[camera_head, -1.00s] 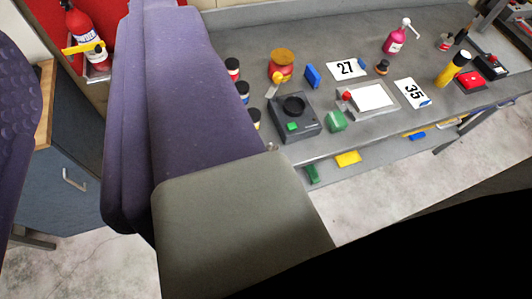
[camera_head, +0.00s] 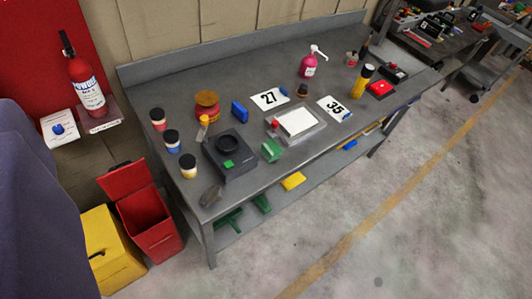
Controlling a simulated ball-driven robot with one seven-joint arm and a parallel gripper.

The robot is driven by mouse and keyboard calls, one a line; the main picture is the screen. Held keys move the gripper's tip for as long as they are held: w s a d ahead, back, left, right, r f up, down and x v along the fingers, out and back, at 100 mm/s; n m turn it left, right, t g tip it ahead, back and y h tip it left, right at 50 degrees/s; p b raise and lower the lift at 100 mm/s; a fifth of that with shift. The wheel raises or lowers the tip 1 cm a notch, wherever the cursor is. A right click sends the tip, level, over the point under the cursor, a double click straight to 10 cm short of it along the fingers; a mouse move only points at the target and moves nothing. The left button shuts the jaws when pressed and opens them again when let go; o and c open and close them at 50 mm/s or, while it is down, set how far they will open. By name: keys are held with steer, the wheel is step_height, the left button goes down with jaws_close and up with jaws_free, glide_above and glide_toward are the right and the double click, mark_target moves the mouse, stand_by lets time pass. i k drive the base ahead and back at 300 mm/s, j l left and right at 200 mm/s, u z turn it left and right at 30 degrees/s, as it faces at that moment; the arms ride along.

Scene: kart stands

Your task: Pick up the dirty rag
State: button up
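No other thing in view looks clearly like a rag. My gripper is not in view. A large purple shape fills the lower left and hides what is behind it.
On the bench stand a black box (camera_head: 229,155), paint jars (camera_head: 188,166), a pink pump bottle (camera_head: 308,63) and number cards (camera_head: 269,99). An open red bin (camera_head: 150,222) and yellow bin (camera_head: 110,248) stand left. The floor (camera_head: 400,220) at right is clear.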

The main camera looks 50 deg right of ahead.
mark_target(212, 195)
steer(key=i+l+u, duration=0.1)
steer(key=l, duration=0.25)
steer(key=i+l+u, duration=0.15)
steer(key=i+l, duration=0.15)
steer(key=i+l+u, duration=0.1)
steer(key=l, duration=0.35)
steer(key=i+l+u, duration=0.15)
steer(key=l, duration=0.25)
steer(key=i+l+u, duration=0.1)
steer(key=l, duration=0.3)
steer(key=i, duration=0.1)
